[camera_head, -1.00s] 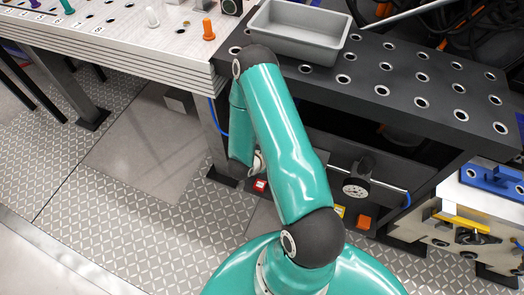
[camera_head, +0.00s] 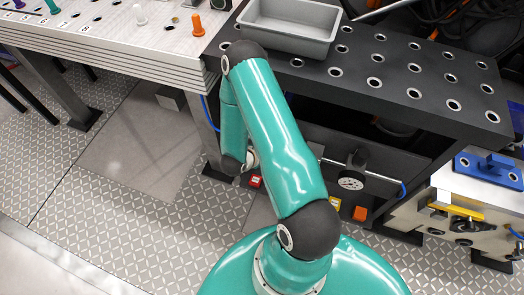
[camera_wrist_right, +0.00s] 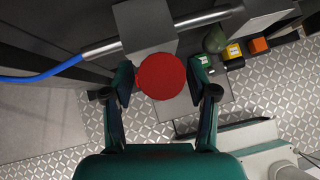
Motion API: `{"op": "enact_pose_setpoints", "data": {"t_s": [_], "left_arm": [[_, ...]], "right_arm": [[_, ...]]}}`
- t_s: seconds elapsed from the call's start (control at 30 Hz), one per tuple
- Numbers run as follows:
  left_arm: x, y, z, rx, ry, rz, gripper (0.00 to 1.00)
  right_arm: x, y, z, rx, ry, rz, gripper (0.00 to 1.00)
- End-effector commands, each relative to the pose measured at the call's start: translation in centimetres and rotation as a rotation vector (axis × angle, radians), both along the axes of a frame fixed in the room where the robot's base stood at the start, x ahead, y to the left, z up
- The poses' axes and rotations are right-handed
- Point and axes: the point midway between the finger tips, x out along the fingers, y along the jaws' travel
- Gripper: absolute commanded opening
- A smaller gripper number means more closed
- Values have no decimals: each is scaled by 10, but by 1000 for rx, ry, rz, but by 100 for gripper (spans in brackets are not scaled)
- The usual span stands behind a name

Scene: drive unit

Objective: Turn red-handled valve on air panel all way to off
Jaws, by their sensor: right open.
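The red round valve handle (camera_wrist_right: 161,76) faces me in the right wrist view, in front of a grey block on a metal pipe (camera_wrist_right: 212,16). My right gripper (camera_wrist_right: 163,84) is open, with one dark fingertip on each side of the handle. I see narrow gaps between fingertips and handle; I cannot tell how deep the fingers reach around it. In the head view my teal arm hides the handle and most of the gripper. The air panel's pipe (camera_head: 382,177) and white gauge (camera_head: 351,184) show right of the arm. My left gripper is out of view.
A blue hose (camera_wrist_right: 42,77) joins the pipe's left end in the wrist view. Yellow (camera_wrist_right: 233,52) and orange (camera_wrist_right: 258,45) blocks sit beside the right finger. Above the panel is a black perforated table (camera_head: 420,75) with a grey tray (camera_head: 289,44). Patterned floor (camera_head: 130,230) is open at left.

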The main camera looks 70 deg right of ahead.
Motion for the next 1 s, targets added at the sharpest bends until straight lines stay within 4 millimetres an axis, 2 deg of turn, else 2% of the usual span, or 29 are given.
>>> {"op": "enact_pose_setpoints", "data": {"t_s": [0.17, 0.6, 0.8, 1.0], "left_arm": [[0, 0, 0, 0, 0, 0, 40], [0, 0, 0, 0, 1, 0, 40], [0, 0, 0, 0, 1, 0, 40], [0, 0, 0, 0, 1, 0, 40]], "right_arm": [[4, 12, 12, 0, -1, 5, 58], [15, 70, 70, -2, -4, 6, 58], [16, 82, 81, 0, -1, 3, 58], [15, 83, 83, 0, -1, -1, 58]]}}
